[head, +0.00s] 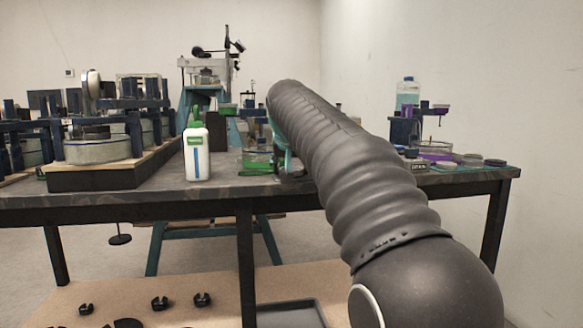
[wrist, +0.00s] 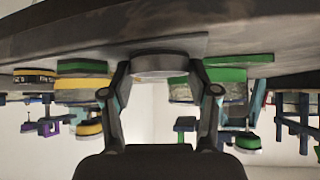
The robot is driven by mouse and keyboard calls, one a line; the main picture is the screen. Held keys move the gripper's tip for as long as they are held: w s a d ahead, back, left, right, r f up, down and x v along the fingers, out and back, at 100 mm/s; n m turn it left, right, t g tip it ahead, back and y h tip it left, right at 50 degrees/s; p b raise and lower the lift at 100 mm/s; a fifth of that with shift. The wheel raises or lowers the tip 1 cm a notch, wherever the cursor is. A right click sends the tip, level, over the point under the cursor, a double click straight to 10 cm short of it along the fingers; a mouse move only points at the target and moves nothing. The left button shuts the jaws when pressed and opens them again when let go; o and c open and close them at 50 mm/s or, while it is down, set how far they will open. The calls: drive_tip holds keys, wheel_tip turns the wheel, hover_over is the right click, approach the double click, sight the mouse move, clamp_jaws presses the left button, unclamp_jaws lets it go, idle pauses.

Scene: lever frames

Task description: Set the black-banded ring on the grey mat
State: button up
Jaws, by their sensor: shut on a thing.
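In the wrist view, which looks upside down, my gripper (wrist: 165,76) is shut on a round grey ring (wrist: 165,66), with a finger on each side. I cannot make out a black band on it. A flat grey slab, which looks like the grey mat (wrist: 192,44), lies on the table right by the ring. I cannot tell whether they touch. A yellow ring with a black printed band (wrist: 35,77) sits on the table at the left of the wrist view. In the head view my arm hides the gripper, held ring and mat.
Green-and-yellow round pieces (wrist: 82,68) and a green one (wrist: 238,62) flank my gripper. A white bottle with a green cap (head: 197,150) and a green-tinted container (head: 257,160) stand left of my arm. Apparatus (head: 100,150) crowds the table's left; discs (head: 470,160) lie at right.

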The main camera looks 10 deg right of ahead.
drive_tip(key=o, duration=1.3)
drive_tip(key=shift+r, duration=0.15)
drive_tip(key=p+v, duration=0.1)
drive_tip(key=v, duration=1.1)
drive_tip(key=shift+p, duration=0.3)
